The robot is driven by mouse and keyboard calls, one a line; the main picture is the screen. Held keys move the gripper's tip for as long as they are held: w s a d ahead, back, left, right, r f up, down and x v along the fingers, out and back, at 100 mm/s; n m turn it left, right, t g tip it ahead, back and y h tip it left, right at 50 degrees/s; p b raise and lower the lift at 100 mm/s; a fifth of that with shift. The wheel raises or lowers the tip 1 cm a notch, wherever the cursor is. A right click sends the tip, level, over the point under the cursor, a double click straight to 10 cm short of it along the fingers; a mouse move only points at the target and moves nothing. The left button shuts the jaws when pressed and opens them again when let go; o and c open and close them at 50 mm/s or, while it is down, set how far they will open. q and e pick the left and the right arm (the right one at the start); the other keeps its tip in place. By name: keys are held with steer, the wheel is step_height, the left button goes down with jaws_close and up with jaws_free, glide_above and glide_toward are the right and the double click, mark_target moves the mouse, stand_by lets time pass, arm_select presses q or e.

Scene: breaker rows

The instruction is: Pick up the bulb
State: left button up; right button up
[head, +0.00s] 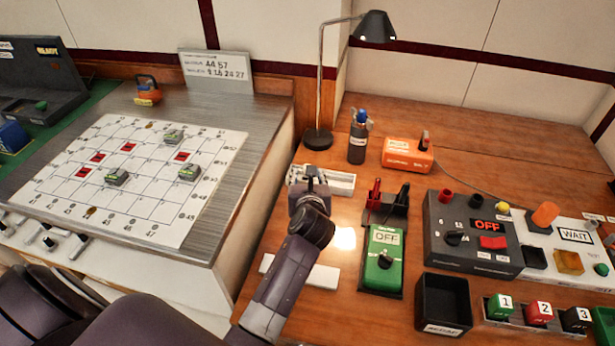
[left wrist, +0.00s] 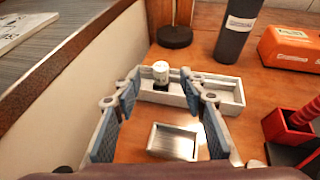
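The bulb (left wrist: 161,75), a small whitish cylinder with a dark base, stands upright at the white tray (left wrist: 225,88) in the left wrist view. In the head view the tray (head: 342,184) shows beside my left gripper (head: 308,183), and the bulb is hidden or too small to make out. In the left wrist view my left gripper (left wrist: 158,98) is open, with its blue-padded fingers apart. The bulb appears between and just beyond the fingertips, with nothing gripped. My right gripper is not in view.
A red-and-black holder (head: 385,207) and a green OFF box (head: 383,262) are to the right. A metal-topped plate (left wrist: 174,141) lies below the fingers. The grey counter (head: 262,105) rises at left.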

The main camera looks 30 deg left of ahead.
arm_select(q)
steer(key=shift+w+a+f, duration=0.15)
steer(key=shift+w+a, duration=0.2)
steer(key=shift+w, duration=0.25)
steer(key=shift+f+b+x, duration=0.15)
steer(key=shift+x, duration=1.3)
steer(key=shift+f+b+x, duration=0.1)
steer(key=shift+b+x, duration=0.05)
steer(key=shift+x, duration=1.3)
steer(key=shift+d, duration=0.1)
steer(key=shift+c, duration=0.6)
jaws_close()
